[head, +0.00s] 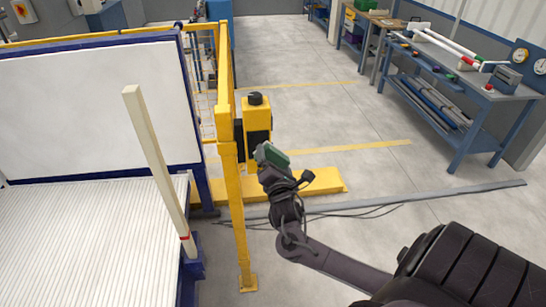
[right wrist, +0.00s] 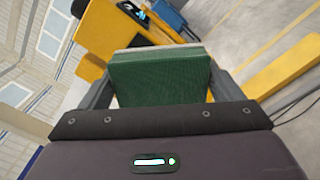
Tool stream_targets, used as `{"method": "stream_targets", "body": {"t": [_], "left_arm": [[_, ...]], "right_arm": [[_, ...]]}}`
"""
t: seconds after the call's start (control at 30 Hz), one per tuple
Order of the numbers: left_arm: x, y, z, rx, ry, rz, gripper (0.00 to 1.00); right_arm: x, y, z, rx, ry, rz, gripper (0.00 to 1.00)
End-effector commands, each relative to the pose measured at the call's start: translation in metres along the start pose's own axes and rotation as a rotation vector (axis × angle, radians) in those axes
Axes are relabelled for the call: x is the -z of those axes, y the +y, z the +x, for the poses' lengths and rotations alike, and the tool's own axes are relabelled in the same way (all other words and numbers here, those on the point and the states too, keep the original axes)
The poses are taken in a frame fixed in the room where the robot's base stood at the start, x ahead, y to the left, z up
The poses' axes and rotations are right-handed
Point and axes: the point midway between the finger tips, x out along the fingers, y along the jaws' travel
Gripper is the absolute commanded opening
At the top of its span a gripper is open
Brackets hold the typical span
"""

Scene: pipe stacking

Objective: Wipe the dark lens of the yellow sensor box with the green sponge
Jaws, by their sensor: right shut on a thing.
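The yellow sensor box (head: 257,108) stands on a yellow base just right of the yellow fence post, with a dark panel on its front and a black knob on top. My right gripper (head: 272,160) is shut on the green sponge (head: 271,155) in front of and below the box. The sponge fills the space between the fingers in the right wrist view (right wrist: 160,78). A yellow surface with a dark part shows beyond it there. I cannot tell whether the sponge touches the box. My left gripper is not in view.
The yellow fence post (head: 231,190) rises left of my right arm. A white post (head: 158,165) leans by the ribbed white bed (head: 75,245). Cables (head: 370,210) lie on the floor. A blue workbench (head: 450,90) stands far right, with open floor between.

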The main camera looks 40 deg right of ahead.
Motion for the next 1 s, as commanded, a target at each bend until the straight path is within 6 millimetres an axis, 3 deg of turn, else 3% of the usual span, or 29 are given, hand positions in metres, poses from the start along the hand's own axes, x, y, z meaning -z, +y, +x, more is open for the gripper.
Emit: {"method": "stream_targets", "body": {"t": [0.33,0.7,1.0], "left_arm": [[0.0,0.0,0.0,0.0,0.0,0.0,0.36],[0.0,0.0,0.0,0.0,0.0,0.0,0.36],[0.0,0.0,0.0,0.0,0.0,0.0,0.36]], "right_arm": [[0.0,0.0,-0.003,0.0,0.0,0.0,0.68],[0.0,0.0,-0.03,-0.001,0.001,0.0,0.68],[0.0,0.0,-0.03,-0.001,-0.001,0.0,0.68]]}}
